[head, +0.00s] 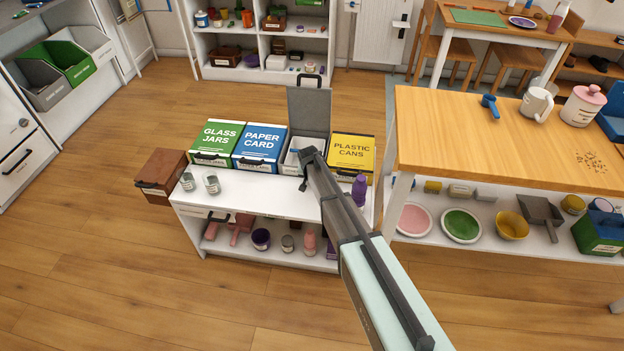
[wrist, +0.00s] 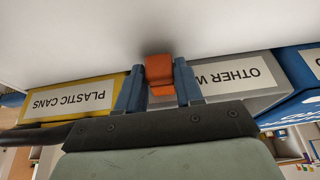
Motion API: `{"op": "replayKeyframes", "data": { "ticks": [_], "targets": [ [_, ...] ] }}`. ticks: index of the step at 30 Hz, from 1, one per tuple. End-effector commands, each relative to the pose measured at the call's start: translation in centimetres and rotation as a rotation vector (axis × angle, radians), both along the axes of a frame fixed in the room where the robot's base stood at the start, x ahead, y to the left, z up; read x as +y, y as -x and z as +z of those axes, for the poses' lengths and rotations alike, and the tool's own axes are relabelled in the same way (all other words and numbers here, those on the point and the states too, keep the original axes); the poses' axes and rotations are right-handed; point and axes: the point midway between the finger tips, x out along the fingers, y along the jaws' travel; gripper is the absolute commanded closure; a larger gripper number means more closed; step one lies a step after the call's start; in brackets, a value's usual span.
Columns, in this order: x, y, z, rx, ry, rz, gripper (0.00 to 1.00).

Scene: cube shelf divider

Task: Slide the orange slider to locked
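The orange slider (wrist: 159,72) shows in the wrist view, which is upside down. It sits against a white surface, in front of the yellow and grey bins. The two blue fingers of my gripper (wrist: 160,88) stand on either side of it, with no clear gap at its edges. In the head view my gripper (head: 308,158) is over the white-topped low cabinet (head: 259,189), in front of the grey bin with its lid raised (head: 310,110). The slider is hidden there behind my gripper and arm. No locked mark is readable.
A yellow plastic-cans bin (head: 351,151), a blue paper bin (head: 261,147) and a green glass bin (head: 217,141) line the cabinet's back. Two jars (head: 211,184) stand at its left, and a purple bottle (head: 359,190) is to the right of my gripper.

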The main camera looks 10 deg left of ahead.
Motion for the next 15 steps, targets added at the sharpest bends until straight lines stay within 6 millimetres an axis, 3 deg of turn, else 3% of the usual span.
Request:
{"op": "replayKeyframes", "data": {
  "ticks": [6,15],
  "targets": [
    [0.04,0.02,-0.03,0.002,0.000,0.000,0.43],
    [0.04,0.24,0.21,0.003,0.000,0.000,0.43]
  ]
}}
